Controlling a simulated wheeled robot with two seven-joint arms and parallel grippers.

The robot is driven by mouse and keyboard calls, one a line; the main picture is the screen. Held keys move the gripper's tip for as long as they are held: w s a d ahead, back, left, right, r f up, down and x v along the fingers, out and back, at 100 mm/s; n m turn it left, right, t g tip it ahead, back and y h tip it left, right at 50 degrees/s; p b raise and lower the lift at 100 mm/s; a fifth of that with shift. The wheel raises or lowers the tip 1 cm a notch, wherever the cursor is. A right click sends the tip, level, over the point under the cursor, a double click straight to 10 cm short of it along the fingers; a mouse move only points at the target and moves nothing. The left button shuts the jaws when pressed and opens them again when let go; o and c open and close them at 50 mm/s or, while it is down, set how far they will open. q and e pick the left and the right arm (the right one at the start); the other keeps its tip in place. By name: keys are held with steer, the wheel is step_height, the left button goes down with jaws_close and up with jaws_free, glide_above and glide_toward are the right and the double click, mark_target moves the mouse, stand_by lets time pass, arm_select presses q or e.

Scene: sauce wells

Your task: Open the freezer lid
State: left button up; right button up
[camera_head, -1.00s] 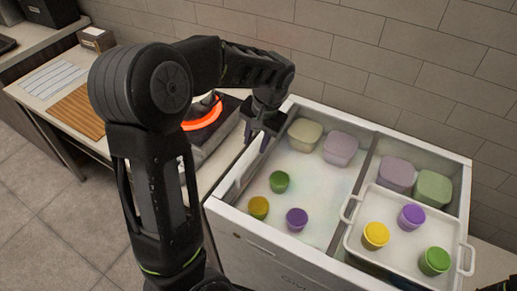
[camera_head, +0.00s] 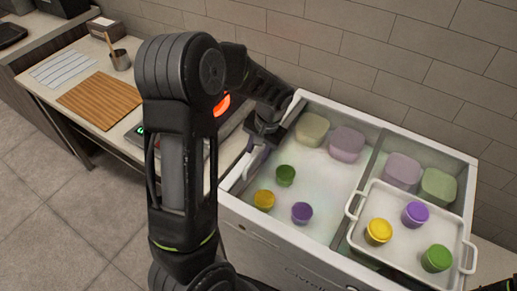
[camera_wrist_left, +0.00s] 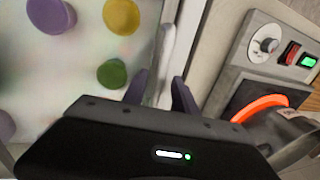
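The white chest freezer (camera_head: 262,236) stands right of centre, with a divider across its top. A hazy, frosted lid surface (camera_head: 325,180) appears to cover its left part; cups and tubs show through it. A white bar-like handle (camera_head: 236,172) runs along the left edge; it also shows in the left wrist view (camera_wrist_left: 166,50). My left gripper (camera_head: 262,145) is at the handle's far end. In the left wrist view its fingers (camera_wrist_left: 160,88) are apart, one on each side of the bar, with no clear contact. Only a dark part, perhaps of my right arm, shows at the bottom right corner.
A white tray (camera_head: 352,212) with yellow, purple and green cups sits on the freezer's right part. Left of the freezer is a hot plate with a glowing ring (camera_head: 222,104). A counter with a wooden board (camera_head: 100,103) stands farther left. A tiled wall is behind.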

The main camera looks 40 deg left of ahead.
arm_select(q)
steer(key=shift+c, duration=0.4)
jaws_close()
stand_by(1.0)
